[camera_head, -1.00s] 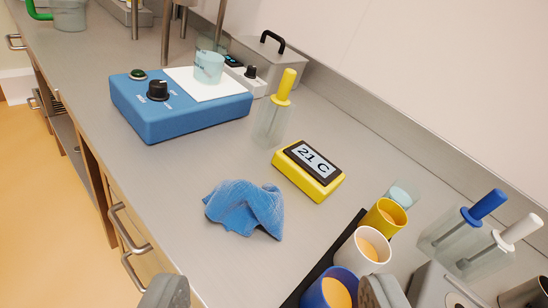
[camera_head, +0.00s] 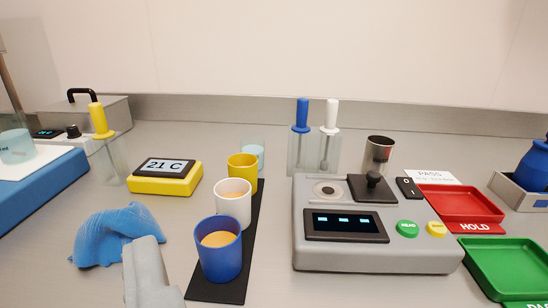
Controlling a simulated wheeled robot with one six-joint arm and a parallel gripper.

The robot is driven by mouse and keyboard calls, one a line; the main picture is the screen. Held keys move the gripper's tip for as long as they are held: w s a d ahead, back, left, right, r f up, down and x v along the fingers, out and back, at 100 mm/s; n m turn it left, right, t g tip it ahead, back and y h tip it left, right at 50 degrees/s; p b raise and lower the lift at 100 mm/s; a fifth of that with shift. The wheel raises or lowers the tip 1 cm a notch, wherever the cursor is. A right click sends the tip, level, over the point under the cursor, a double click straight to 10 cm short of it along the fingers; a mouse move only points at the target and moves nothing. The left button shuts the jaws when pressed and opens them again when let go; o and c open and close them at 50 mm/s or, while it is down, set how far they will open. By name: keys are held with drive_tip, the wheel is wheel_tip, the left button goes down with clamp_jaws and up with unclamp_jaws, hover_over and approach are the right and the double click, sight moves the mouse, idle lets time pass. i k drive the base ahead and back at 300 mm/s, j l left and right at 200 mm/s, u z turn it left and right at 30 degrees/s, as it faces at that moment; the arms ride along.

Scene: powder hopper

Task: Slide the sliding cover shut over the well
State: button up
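The grey instrument (camera_head: 440,262) stands right of the middle on the bench. On its top, a round well (camera_head: 326,190) sits in a light plate, uncovered as far as I can see. The dark sliding cover (camera_head: 358,190), with a black knob (camera_head: 374,180), lies just right of the well. One grey finger of my gripper (camera_head: 146,268) shows at the lower left, in front of the blue cloth and well left of the instrument. The other finger does not show, so I cannot tell the opening.
Blue (camera_head: 220,262), white (camera_head: 233,210) and yellow (camera_head: 242,180) cups stand on a black mat left of the instrument. A metal cup (camera_head: 379,155) stands behind the cover. Red (camera_head: 468,203) and green (camera_head: 510,268) trays lie right. A blue cloth (camera_head: 110,242) lies left.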

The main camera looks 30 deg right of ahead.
sight(372, 187)
drive_tip(key=l+z, duration=0.1)
drive_tip(key=z, duration=1.05)
